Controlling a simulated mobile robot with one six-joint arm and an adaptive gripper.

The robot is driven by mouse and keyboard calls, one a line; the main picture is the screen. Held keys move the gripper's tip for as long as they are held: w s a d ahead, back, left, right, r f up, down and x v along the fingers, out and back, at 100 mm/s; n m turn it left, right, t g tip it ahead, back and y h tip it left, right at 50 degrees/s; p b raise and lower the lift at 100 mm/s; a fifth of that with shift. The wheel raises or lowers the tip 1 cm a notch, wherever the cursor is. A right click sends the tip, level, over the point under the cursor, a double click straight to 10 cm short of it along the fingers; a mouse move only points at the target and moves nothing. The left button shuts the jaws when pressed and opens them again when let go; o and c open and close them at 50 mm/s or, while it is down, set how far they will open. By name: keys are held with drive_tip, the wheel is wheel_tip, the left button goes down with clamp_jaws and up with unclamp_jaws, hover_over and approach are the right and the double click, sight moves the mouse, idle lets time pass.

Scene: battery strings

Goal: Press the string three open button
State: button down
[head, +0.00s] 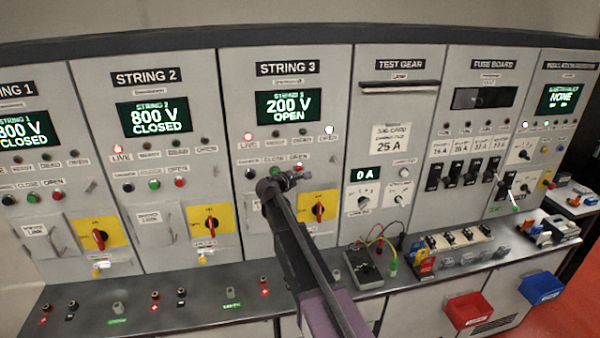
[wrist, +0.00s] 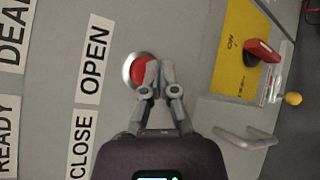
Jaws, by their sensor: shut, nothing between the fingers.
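The STRING 3 panel (head: 287,69) stands in the middle of the head view. Its display (head: 288,105) reads 200 V OPEN. The red button (wrist: 138,71), in a metal ring beside the OPEN label (wrist: 93,65), shows in the wrist view, partly covered by my fingertips. My gripper (wrist: 155,68) is shut and empty, with its tips over the right part of the button; I cannot tell whether they touch it. In the head view my gripper (head: 302,177) is at the button row, just below the OPEN label.
A yellow plate with a red rotary handle (head: 318,208) is right of my gripper, and a metal pull handle (wrist: 245,138) shows in the wrist view. Below, the bench holds a dark box with leads (head: 362,264). STRING 2 (head: 147,77) is on the left.

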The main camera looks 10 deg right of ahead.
drive_tip(key=s, duration=0.5)
drive_tip(key=shift+s+d, duration=0.1)
idle(0.3)
idle(0.5)
drive_tip(key=s+d+f+m+g+y+b, duration=0.25)
drive_tip(key=s+f+m+b, duration=0.2)
drive_tip(key=s+f, duration=0.4)
drive_tip(key=s+d+f+m+g+y+b, duration=0.1)
drive_tip(key=s+d+f+m+g+b, duration=0.3)
drive_tip(key=s+f, duration=0.45)
drive_tip(key=s+a+f+m+g+y+b, duration=0.2)
drive_tip(key=s+f, duration=0.3)
drive_tip(key=s, duration=0.3)
drive_tip(key=s+a+f+m+g+y+b, duration=0.3)
drive_tip(key=s+a+f+m+y, duration=0.1)
drive_tip(key=s, duration=0.5)
drive_tip(key=shift+a+f+m+y, duration=0.45)
drive_tip(key=shift+f+m, duration=0.3)
drive_tip(key=shift+f, duration=0.15)
